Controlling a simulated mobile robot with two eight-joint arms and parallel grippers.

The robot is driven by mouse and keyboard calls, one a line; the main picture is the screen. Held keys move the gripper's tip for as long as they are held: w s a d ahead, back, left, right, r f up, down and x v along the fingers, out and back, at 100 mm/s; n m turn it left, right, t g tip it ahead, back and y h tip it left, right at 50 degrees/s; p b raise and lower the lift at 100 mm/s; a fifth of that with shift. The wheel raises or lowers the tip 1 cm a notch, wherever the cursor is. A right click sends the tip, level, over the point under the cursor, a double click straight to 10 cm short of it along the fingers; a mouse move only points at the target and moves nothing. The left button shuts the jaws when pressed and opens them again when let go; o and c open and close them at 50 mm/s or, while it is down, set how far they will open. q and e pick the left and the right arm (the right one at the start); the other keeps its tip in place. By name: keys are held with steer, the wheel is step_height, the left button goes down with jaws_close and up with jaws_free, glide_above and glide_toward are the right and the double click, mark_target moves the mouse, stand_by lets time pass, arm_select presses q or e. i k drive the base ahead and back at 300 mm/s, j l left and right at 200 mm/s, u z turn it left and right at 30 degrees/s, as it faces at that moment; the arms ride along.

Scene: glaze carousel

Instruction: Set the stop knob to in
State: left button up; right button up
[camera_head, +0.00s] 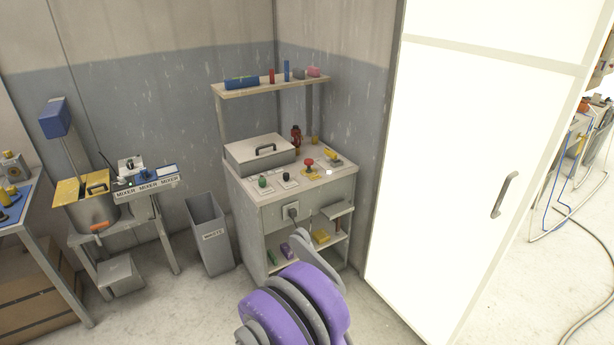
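A red mushroom-shaped knob (308,163), most likely the stop knob, stands on the sloped top of a grey cabinet (303,189). It appears raised on a stem, but it is too small to tell its exact position. Left of it on the same top are a black knob (286,176) and a green knob (262,182). A yellow lever-like part (334,156) is to its right. A purple and grey arm of mine rises from the bottom middle in front of the cabinet. I see no gripper fingers of either arm.
A grey lidded box (260,157) stands behind the green and black knobs. A shelf (262,86) with small items hangs above. A waste bin (208,236) and a mixer bench (140,212) are on the left. A tall white door (470,150) stands close on the right.

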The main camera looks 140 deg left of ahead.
mark_target(308, 162)
steer(key=u, duration=4.55)
